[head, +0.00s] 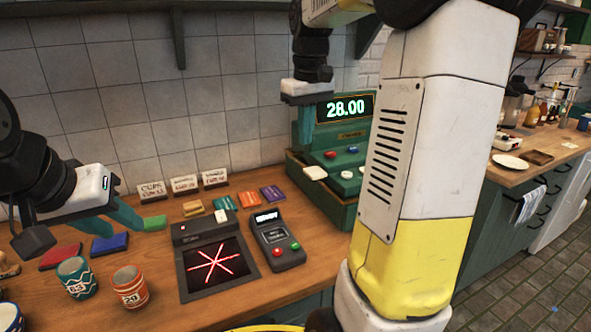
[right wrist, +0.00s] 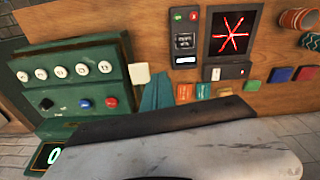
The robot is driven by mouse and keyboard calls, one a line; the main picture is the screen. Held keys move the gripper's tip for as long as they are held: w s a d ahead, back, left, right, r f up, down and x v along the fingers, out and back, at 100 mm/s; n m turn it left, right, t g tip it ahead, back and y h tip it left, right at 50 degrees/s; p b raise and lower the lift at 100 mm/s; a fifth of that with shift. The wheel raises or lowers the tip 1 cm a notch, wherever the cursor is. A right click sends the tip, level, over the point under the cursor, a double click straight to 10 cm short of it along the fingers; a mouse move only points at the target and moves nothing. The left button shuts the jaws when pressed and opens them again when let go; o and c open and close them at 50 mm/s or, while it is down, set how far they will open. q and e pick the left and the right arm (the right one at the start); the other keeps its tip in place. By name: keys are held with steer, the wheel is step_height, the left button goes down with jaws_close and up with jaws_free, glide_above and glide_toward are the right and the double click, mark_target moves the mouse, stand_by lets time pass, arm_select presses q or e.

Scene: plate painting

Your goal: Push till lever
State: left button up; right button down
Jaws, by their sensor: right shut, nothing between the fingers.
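The green till (head: 352,150) stands on the counter against the tiled wall, its display reading 28.00. A cream paddle-shaped lever (head: 314,172) sticks out from its left front side. It also shows in the right wrist view (right wrist: 139,74). My right gripper (head: 307,140) is shut and empty, fingers pointing down, above and behind the lever in the head view. In the right wrist view its teal fingers (right wrist: 158,92) appear just right of the lever; contact cannot be told. My left gripper (head: 128,217) is over the counter's left part, near a green block; its opening is unclear.
Cups (head: 130,286), coloured blocks (head: 110,243) and price signs (head: 184,184) stand to the left. My right arm hides the till's right side.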

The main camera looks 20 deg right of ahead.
steer(key=g, duration=0.2)
glide_toward(315, 171)
steer(key=shift+a+r+n, duration=0.15)
steer(key=shift+r+n, duration=0.1)
steer(key=shift+n, duration=0.05)
steer(key=f, duration=0.6)
steer(key=shift+s+f, duration=0.25)
steer(key=shift+f, duration=0.25)
